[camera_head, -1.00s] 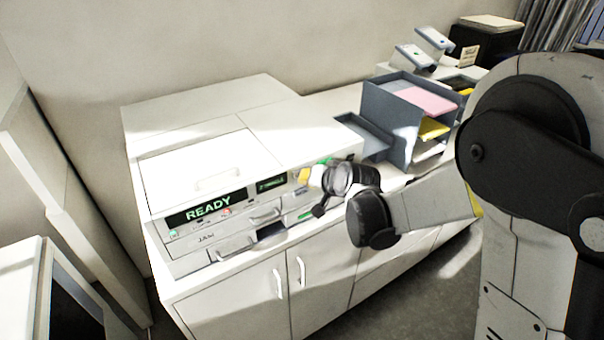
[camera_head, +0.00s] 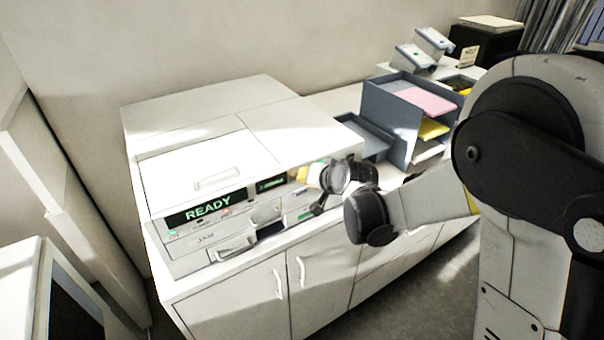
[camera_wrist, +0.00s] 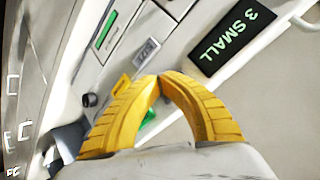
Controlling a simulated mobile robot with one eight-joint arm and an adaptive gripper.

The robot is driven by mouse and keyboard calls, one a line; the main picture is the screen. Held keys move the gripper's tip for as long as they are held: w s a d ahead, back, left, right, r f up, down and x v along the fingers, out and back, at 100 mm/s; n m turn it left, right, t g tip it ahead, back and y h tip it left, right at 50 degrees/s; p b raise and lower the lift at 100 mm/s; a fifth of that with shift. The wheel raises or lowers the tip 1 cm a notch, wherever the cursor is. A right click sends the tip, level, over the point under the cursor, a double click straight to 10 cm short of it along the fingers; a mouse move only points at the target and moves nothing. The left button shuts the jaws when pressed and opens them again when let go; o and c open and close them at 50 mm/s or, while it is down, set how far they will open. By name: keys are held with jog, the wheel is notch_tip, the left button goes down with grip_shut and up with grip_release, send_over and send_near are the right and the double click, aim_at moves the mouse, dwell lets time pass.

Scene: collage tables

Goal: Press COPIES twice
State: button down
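The copier (camera_head: 190,160) stands on a white cabinet, its front panel showing a green READY display (camera_head: 208,208) and a smaller green display (camera_head: 271,184). In the wrist view the smaller display (camera_wrist: 235,38) reads "3 SMALL". A small grey key (camera_wrist: 147,52) with an unclear mark lies beside it, just beyond my fingertips. No COPIES label is legible, so I cannot tell which key it names. My gripper (camera_wrist: 158,79) has its yellow fingertips together, with nothing seen between them. In the head view my gripper (camera_head: 312,173) is at the panel's right end. Contact is unclear; the fingers hide part of the panel.
A dark round knob (camera_wrist: 90,100), a yellow tag (camera_wrist: 122,84) and a green-marked slot (camera_wrist: 107,30) lie near my fingers. A blue-grey paper tray rack (camera_head: 375,105) stands to the right of the copier. Cabinet doors (camera_head: 240,300) are below.

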jog(key=shift+s+d, duration=0.5)
jog(key=shift+s, duration=0.2)
jog(key=s+d, duration=0.1)
jog(key=s, duration=0.1)
jog(key=s+d+b, duration=0.1)
jog(key=s, duration=0.1)
jog(key=shift+d, duration=0.35)
dwell(0.6)
jog(key=s+d+f+h+b, duration=0.1)
jog(key=s+d+f+b, duration=0.2)
jog(key=s+d+b, duration=0.2)
jog(key=s+d+f+n+g+h+b, duration=0.1)
jog(key=s+d+f+b, duration=0.3)
jog(key=s, duration=0.8)
jog(key=s+d+f+g+h+b, duration=0.1)
jog(key=s+d+f+h+b, duration=0.2)
jog(key=s+d+b, duration=0.4)
jog(key=s+f+b, duration=0.1)
jog(key=b, duration=0.1)
jog(key=shift+s+d+n+b, duration=0.3)
jog(key=shift+s+d, duration=0.05)
jog(key=shift+s, duration=0.05)
